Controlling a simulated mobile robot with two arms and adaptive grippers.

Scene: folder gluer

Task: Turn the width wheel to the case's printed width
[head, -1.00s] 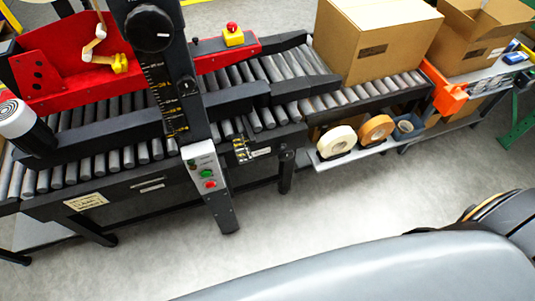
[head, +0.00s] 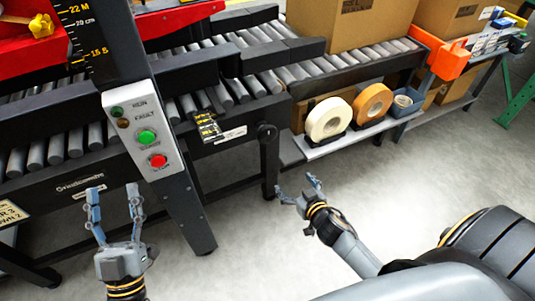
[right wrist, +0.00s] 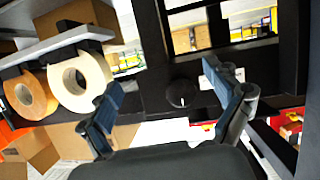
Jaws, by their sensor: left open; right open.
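A round black wheel (head: 267,132) sits on the machine's front frame, right of a short yellow-marked scale (head: 208,127). In the right wrist view the black wheel (right wrist: 181,93) with a white mark lies ahead, between the fingertips in the picture. My right gripper (head: 297,188) is open and empty, in front of and below the wheel, apart from it. My left gripper (head: 113,200) is open and empty in front of the machine, left of the button column. A large cardboard case (head: 350,22) stands on the rollers at the back; no printed width is readable.
The column carries a button panel (head: 146,135) with green and red buttons and a vertical scale (head: 80,28). Tape rolls (head: 328,119) sit on a low shelf (head: 340,142) to the right. An orange part (head: 449,57) is beyond. The floor in front is clear.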

